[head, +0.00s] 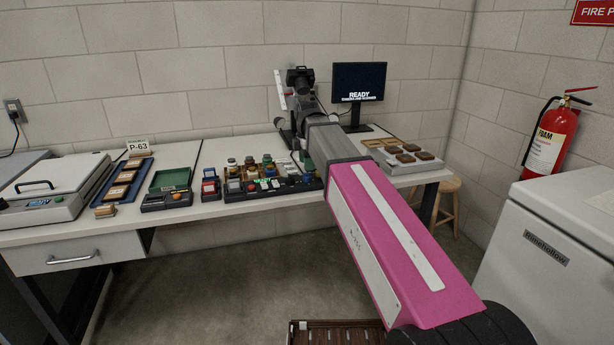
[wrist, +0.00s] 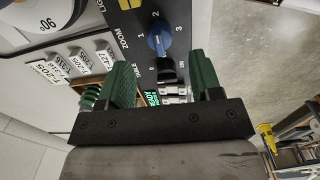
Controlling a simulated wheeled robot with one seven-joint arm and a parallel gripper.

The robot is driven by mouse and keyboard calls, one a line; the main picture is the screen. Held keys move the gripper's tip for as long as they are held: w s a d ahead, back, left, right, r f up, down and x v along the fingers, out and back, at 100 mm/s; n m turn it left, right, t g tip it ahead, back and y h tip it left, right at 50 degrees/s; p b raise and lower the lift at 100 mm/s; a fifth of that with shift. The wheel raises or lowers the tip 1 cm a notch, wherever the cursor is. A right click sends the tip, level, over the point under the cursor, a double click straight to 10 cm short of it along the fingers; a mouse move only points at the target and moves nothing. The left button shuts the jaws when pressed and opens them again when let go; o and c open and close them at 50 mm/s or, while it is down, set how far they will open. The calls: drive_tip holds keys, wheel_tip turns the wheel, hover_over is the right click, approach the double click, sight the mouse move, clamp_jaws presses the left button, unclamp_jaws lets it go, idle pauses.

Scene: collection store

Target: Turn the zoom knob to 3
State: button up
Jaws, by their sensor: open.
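In the wrist view, the zoom knob (wrist: 159,40) is a blue knob on a dark panel (wrist: 128,18), beside the word ZOOM. The numbers 1, 2 and 3 stand around it, with 2 at the top and 3 to the right. A pale mark shows on the knob, but I cannot tell which number it points to. My gripper (wrist: 162,76) is open, with one green finger on each side below the knob. Its fingers appear apart from the knob. In the head view, my arm hides the gripper and the knob.
A black knob (wrist: 167,71) sits below the blue one, between my fingertips in the picture. Several labelled tags (wrist: 80,62) lie to the left. In the head view, a camera (head: 300,78) stands beside a READY screen (head: 359,84); trays and small items crowd the bench (head: 225,208).

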sight(307, 174)
drive_tip(key=shift+f, duration=2.75)
drive_tip(key=c, duration=0.9)
